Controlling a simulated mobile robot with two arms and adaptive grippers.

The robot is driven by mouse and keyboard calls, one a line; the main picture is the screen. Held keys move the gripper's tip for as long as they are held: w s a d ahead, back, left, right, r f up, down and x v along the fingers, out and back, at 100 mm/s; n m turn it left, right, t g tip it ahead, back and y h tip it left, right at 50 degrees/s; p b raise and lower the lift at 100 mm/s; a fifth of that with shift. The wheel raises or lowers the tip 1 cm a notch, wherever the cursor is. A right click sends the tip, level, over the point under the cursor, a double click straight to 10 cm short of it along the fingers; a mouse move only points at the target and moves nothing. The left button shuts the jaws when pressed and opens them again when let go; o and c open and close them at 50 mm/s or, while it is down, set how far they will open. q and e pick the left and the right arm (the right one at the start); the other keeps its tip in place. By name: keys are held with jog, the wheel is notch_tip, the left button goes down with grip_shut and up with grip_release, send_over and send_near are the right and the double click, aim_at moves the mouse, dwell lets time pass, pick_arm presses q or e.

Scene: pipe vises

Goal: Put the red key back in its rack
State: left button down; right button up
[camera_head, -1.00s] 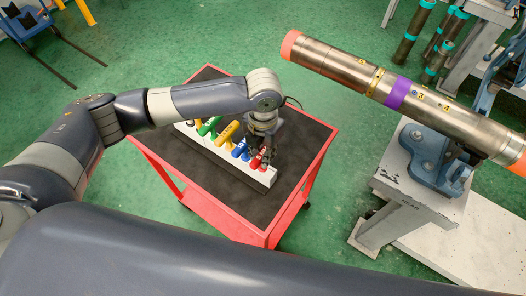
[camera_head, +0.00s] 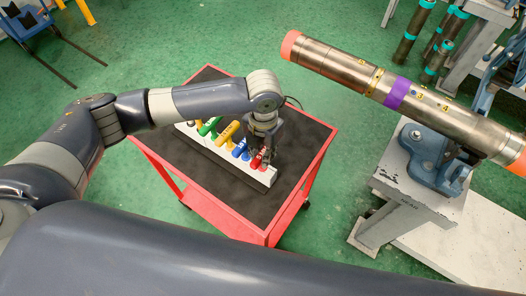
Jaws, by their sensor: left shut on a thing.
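The red key (camera_head: 258,160) is at the right end of the white rack (camera_head: 228,164), which lies on the dark top of a red cart. My left gripper (camera_head: 266,155) points down over that end of the rack and is shut on the red key. The fingers cover part of the key, so I cannot tell how deep it sits in its slot. Blue (camera_head: 240,148), yellow (camera_head: 227,133) and green (camera_head: 209,125) keys stand in the rack to the left of it. My right gripper is not in view.
The red cart (camera_head: 316,160) has free dark surface around the rack. To the right, a long steel pipe (camera_head: 340,66) with a purple band is held in a blue vise (camera_head: 428,160) on a grey stand. Green floor lies between.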

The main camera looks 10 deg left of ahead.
pick_arm(q)
jog(key=c, duration=1.4)
grip_release()
jog(key=shift+f, duration=0.1)
notch_tip(320, 180, up, 12)
jog(key=shift+r, duration=0.1)
